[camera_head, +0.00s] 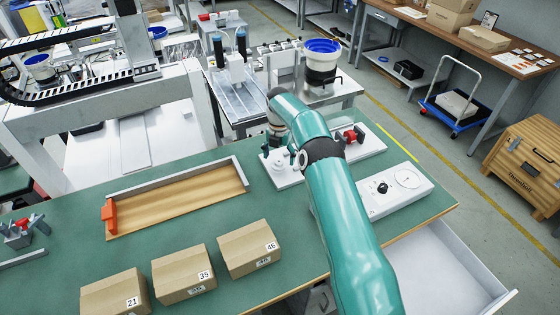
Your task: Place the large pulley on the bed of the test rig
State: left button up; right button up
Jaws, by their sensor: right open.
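The test rig stands on the green bench. Its pale bed (284,178) shows at the left end, and a red and black part (350,136) stands at its right end. My right arm comes from the bottom right and crosses in front of the rig. My right gripper (279,154) is open, pointing down over the left end of the bed. A small pale round piece (281,164) shows just under the fingers; I cannot tell whether it is the large pulley or part of the rig, or whether the fingers touch it. My left gripper is out of view.
A white box with a dial (397,190) stands right of my arm. A wooden tray with a grey rim (178,198) lies left of the rig. Cardboard boxes (184,273) line the front edge. An open drawer (450,275) is at lower right. Green bench top is clear between tray and boxes.

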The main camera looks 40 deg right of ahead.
aim_at(279, 161)
notch_tip(279, 161, up, 10)
jog(key=p, duration=0.2)
jog(key=shift+f, duration=0.1)
dwell(0.4)
